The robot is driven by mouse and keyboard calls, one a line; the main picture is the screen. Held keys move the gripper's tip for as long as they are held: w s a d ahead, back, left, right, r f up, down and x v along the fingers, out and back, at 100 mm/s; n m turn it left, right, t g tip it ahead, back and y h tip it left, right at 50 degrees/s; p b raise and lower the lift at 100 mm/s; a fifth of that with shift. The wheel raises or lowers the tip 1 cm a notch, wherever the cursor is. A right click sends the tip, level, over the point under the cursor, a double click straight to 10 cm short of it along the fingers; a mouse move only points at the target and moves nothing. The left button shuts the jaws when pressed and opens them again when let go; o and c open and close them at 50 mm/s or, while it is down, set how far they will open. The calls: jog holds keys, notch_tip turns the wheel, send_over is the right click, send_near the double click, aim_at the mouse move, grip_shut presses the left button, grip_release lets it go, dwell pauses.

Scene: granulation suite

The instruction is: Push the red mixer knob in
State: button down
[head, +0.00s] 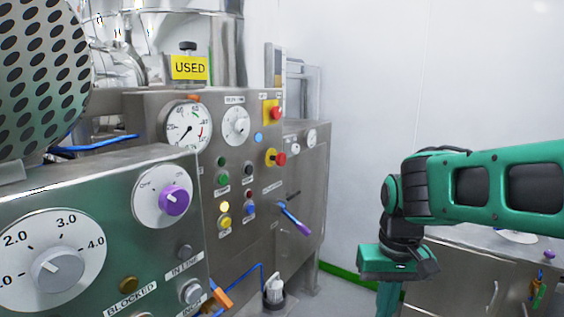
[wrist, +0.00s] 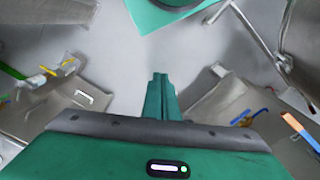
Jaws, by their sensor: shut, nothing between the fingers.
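Two red knobs show on the steel control panel in the head view, both on yellow plates. The upper red knob (head: 276,113) is near the panel's top right, and the lower red knob (head: 280,158) is a little below it. Their labels are too small to read, so I cannot tell which is the mixer's. My gripper (wrist: 159,78) points down, with its fingers together and empty. In the head view it hangs right of the panel, lower than both knobs and apart from them, its fingertips cut off by the bottom edge. Neither red knob is clear in the wrist view.
The control panel (head: 262,210) also carries a pressure gauge (head: 187,127), a white dial (head: 236,125), several buttons and a purple-handled lever (head: 294,217) sticking out. A nearer panel with a purple knob (head: 174,200) stands front left. A steel bench (head: 455,265) is at right.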

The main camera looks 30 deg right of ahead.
aim_at(277, 159)
jog(key=w+d+r+m+t, duration=0.2)
jog(key=w+r+t, duration=0.1)
jog(key=w+r, duration=1.1)
jog(key=w+d+r+m+t+h, duration=0.1)
jog(key=w+d+r+m+t, duration=0.1)
jog(key=w+r, duration=1.3)
jog(key=w+m+t, duration=0.1)
jog(key=w+t, duration=0.1)
jog(key=w, duration=0.4)
jog(key=shift+d+h, duration=0.15)
jog(key=shift+h, duration=0.15)
jog(key=w+f, duration=0.8)
jog(key=w, duration=0.1)
jog(key=shift+w+a, duration=0.15)
jog(key=shift+a, duration=0.1)
